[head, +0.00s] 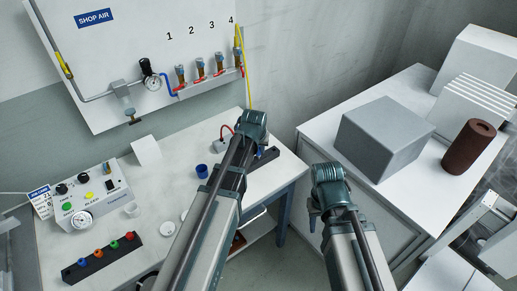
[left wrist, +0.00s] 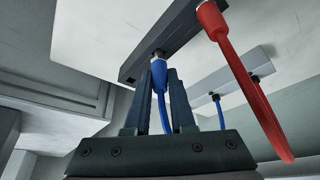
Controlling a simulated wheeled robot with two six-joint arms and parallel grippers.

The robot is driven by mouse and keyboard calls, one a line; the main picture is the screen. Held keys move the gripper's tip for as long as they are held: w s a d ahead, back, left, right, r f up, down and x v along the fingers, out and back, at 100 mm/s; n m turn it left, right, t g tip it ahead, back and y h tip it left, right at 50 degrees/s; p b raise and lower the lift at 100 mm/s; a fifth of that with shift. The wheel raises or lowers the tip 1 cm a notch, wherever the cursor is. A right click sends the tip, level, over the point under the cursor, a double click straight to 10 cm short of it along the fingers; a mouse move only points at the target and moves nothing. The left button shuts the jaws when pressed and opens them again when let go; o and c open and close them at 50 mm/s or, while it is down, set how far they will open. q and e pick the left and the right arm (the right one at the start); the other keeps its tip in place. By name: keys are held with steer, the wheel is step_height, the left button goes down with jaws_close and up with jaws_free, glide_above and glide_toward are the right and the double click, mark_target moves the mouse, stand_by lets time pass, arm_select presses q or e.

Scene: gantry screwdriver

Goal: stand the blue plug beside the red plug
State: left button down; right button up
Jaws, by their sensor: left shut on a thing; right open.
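The blue plug (left wrist: 159,73) with its blue hose is between the fingers of my left gripper (left wrist: 158,82) in the left wrist view. Its tip meets the underside, as pictured, of a dark bar (left wrist: 185,35); I cannot tell how deep it sits. The red plug (left wrist: 209,16) with its thick red hose is at the same bar, to the right of the blue plug and apart from it. In the head view, my left wrist hides the plugs, and part of the dark bar (head: 267,156) shows beside it. My right gripper (head: 313,217) is over the gap between the benches, away from the plugs.
A grey block (left wrist: 233,76) with thinner hoses shows behind in the left wrist view. On the bench are a blue cup (head: 202,171), a control box (head: 88,197) and a strip with coloured knobs (head: 101,257). A grey box (head: 384,138) and brown cylinder (head: 468,147) stand at right.

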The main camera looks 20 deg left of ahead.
arm_select(q)
steer(key=shift+f+b, duration=0.55)
steer(key=shift+f, duration=0.15)
steer(key=c, duration=0.7)
jaws_free()
steer(key=shift+r, duration=0.1)
steer(key=p+v, duration=1.2)
steer(key=v, duration=0.1)
steer(key=shift+s+r+p, duration=0.15)
steer(key=shift+r+p, duration=0.1)
steer(key=shift+p, duration=0.05)
